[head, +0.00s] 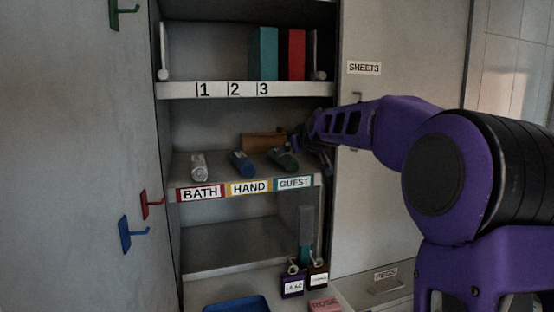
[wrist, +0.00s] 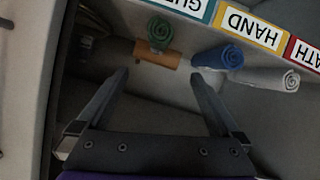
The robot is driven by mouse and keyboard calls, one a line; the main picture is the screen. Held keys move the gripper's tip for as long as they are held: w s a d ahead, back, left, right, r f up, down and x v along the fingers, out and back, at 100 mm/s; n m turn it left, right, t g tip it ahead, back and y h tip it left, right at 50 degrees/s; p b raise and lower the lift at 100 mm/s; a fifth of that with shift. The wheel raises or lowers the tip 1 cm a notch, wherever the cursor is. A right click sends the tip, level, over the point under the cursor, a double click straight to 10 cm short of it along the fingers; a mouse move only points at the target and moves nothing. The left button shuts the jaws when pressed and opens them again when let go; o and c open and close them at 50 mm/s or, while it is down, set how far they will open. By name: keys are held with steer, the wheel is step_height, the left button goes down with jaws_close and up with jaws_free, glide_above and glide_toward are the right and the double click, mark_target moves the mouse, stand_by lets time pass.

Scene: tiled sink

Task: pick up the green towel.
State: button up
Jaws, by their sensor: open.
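The green towel (head: 283,159) is a dark green roll on the middle shelf, above the GUEST label. It also shows in the wrist view (wrist: 160,33), end-on, at the top and left of centre. My gripper (wrist: 158,77) is open, with nothing between its fingers. In the wrist view the fingertips point toward the green towel, which lies beyond them and apart from them. In the head view my gripper is dark and small at the right end of that shelf, partly hidden by my arm.
A blue towel roll (head: 241,164) and a white towel roll (head: 199,165) lie left of the green one. A wooden block (head: 263,142) is close behind the green towel. The upper shelf (head: 205,90) is overhead. A cabinet side panel (head: 365,200) stands at the right.

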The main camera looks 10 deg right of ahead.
mark_target(285, 155)
steer(key=p+x, duration=0.2)
steer(key=x, duration=1)
steer(key=shift+p, duration=0.3)
steer(key=shift+f+p+x, duration=0.1)
steer(key=shift+p+x, duration=0.35)
steer(key=shift+x, duration=0.9)
steer(key=shift+f+p+x, duration=0.15)
steer(key=shift+p+x, duration=0.3)
steer(key=shift+x, duration=0.9)
steer(key=shift+s+d, duration=0.1)
steer(key=shift+d, duration=0.05)
steer(key=shift+c, duration=0.2)
steer(key=c, duration=1.4)
